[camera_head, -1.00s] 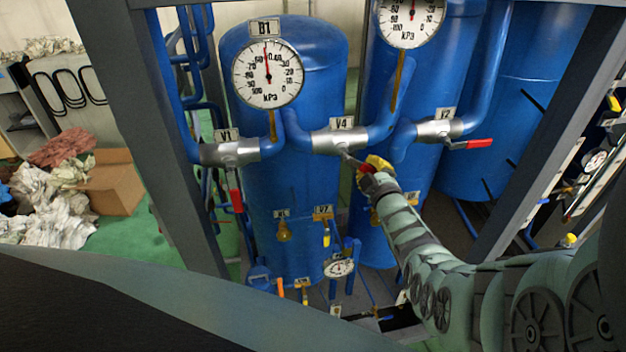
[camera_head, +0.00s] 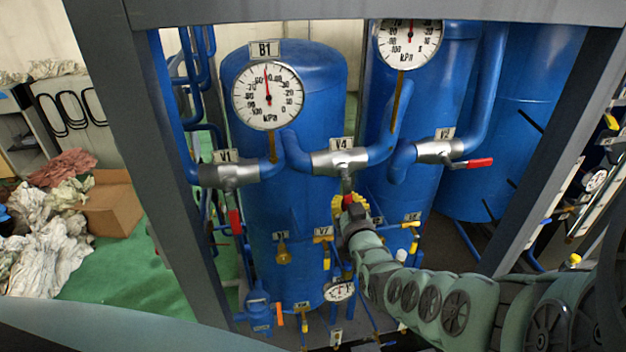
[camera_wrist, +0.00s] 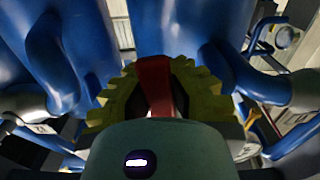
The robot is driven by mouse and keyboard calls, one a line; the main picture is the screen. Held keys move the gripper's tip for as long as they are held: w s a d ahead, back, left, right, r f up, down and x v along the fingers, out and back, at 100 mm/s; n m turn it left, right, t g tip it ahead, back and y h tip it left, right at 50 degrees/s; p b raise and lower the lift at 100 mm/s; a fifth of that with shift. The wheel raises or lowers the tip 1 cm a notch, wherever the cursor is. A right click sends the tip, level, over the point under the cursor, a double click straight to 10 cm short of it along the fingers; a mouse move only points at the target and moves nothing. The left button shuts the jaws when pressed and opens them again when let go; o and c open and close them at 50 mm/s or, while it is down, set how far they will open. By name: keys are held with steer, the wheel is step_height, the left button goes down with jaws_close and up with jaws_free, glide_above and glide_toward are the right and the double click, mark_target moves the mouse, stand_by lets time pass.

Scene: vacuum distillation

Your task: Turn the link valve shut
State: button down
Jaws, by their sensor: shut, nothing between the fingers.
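The V4 valve (camera_head: 340,162) is a grey body in the blue pipe that links the two tanks, with its label above. Its lever (camera_head: 346,184) points down from the body, across the pipe. My gripper (camera_head: 349,204), with yellow fingers, is at the lever's lower end and covers most of it in the head view. In the wrist view a red lever (camera_wrist: 155,82) shows in the middle, between the yellow finger pads of my gripper (camera_wrist: 154,92). The gripper is shut with nothing gripped; whether it touches the lever cannot be told.
The V1 valve (camera_head: 229,175) at left has a red lever hanging down. The V2 valve (camera_head: 439,151) at right has a red lever pointing right. A B1 gauge (camera_head: 268,96) stands above. Small valves and a lower gauge (camera_head: 340,291) are below. Grey frame posts flank the opening.

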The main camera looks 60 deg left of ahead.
steer(key=shift+s+a+m, duration=0.1)
steer(key=shift+s+m, duration=0.25)
steer(key=shift+m, duration=0.05)
steer(key=shift+s, duration=0.15)
steer(key=c, duration=0.8)
jaws_free()
